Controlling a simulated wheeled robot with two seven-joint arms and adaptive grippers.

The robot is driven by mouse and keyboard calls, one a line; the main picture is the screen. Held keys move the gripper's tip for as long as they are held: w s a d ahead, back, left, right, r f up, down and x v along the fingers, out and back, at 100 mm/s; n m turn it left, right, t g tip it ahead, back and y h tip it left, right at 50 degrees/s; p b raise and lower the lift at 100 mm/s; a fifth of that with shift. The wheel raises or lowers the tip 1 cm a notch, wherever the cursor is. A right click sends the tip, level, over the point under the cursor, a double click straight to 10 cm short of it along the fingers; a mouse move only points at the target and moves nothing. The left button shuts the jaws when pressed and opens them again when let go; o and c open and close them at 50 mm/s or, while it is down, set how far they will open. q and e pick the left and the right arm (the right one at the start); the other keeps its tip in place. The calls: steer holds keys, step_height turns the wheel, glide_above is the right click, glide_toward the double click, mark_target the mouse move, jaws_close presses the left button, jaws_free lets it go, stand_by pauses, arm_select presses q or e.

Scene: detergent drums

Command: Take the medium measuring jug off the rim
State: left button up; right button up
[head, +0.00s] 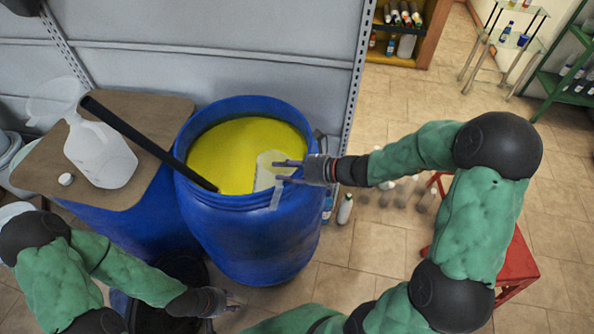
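A translucent pale measuring jug (264,180) is at the right inner rim of the open blue drum (255,235), over the yellow liquid (225,152). A pale strip, perhaps its handle, hangs down outside the rim. My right gripper (277,172) reaches in from the right over the rim at the jug. Its two fingers are apart, one above the other in the picture; I cannot tell whether they touch the jug. My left gripper (234,301) is low in front of the drum, away from the jug, its fingers apart and empty.
A black pipe (140,137) leans across the drum's left rim. A red stool (515,265) stands right. A grey wall is behind.

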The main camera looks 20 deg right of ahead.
mark_target(262, 168)
steer(key=shift+b+x, duration=0.6)
steer(key=shift+x, duration=1.85)
jaws_close()
steer(key=c, duration=0.6)
jaws_free()
steer(key=shift+r, duration=0.1)
jaws_close()
